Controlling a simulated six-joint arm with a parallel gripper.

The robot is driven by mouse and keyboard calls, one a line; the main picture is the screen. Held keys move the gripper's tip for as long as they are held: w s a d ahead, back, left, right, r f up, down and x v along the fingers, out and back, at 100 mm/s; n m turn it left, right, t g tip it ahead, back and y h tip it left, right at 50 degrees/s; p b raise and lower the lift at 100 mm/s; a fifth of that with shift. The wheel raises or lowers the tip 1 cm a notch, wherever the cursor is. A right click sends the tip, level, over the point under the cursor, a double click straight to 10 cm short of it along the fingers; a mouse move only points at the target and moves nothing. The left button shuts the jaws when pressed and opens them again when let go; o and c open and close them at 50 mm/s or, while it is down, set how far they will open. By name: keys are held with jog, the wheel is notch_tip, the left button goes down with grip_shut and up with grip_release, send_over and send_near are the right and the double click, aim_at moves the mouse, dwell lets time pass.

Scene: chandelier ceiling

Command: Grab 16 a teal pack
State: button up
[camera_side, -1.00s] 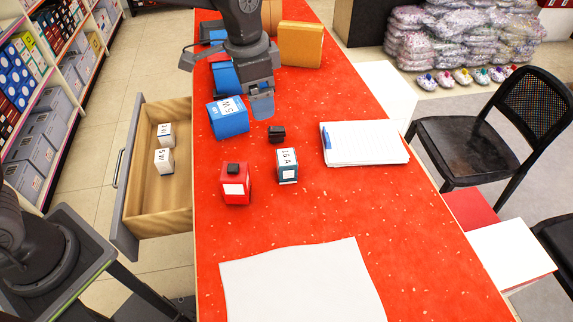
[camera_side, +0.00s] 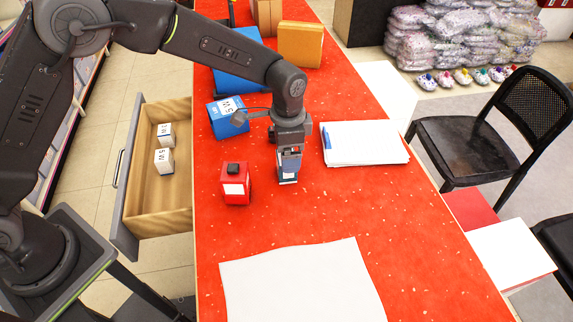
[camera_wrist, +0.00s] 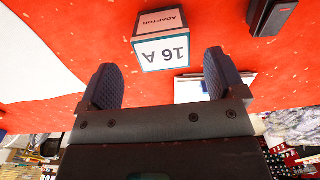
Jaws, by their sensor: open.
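The teal pack, a small box with a white top marked "16 A", stands on the red table. In the side view its lower part (camera_side: 288,180) shows just under my gripper (camera_side: 289,160), which hides the rest. In the wrist view the pack (camera_wrist: 162,42) appears upside down at upper centre, with "ADAPTOR" on its other visible face. My gripper (camera_wrist: 163,80) is open there, with its two dark fingers apart, one toward each side of the pack. The pack shows past the fingertips, and I see no grip on it.
A red box (camera_side: 236,186) stands close to the left of the pack. A blue box (camera_side: 228,120) is behind it. A black block (camera_wrist: 272,16) lies near the pack. A paper stack (camera_side: 363,145) is right. An open drawer (camera_side: 160,195) is left.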

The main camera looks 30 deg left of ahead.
jog(key=f, duration=0.5)
jog(key=shift+a+f, duration=0.1)
jog(key=shift+a, duration=0.1)
jog(key=shift+w, duration=0.1)
jog(key=c, duration=1)
